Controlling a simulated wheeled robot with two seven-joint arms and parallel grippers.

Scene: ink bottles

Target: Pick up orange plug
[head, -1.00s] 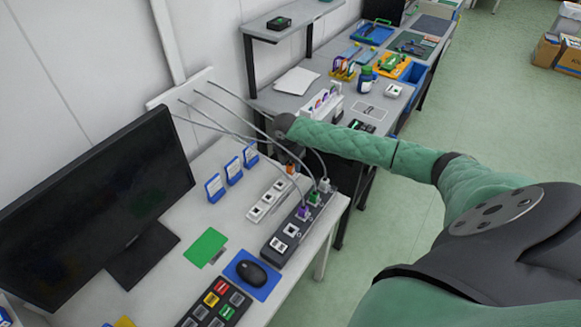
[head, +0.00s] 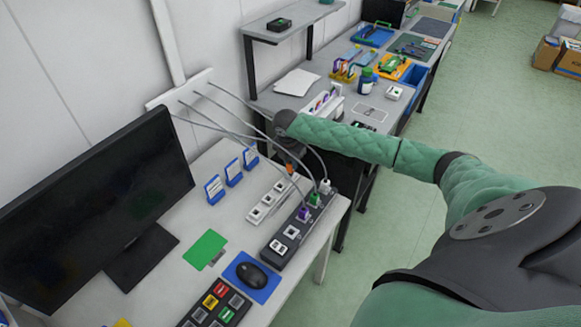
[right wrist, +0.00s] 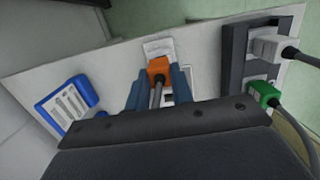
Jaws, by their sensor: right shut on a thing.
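The orange plug (right wrist: 158,69) is between the blue fingers of my right gripper (right wrist: 160,78) in the right wrist view, and its grey cable runs back toward the camera. The gripper is shut on it. In the head view my right gripper (head: 290,160) is over the far end of the white power strip (head: 268,203), with a bit of the orange plug showing below it. The strip also shows behind the plug in the right wrist view (right wrist: 158,47). I cannot tell whether the plug is seated in a socket or just above it. My left gripper is out of view.
A dark power strip (head: 283,246) beside the white one holds purple (head: 303,213), green (head: 314,199) and white (head: 325,186) plugs. Grey cables hang from a wall plate (head: 185,88). Blue-framed cards (head: 233,172), a monitor (head: 95,205) and a mouse (head: 252,274) are on the desk.

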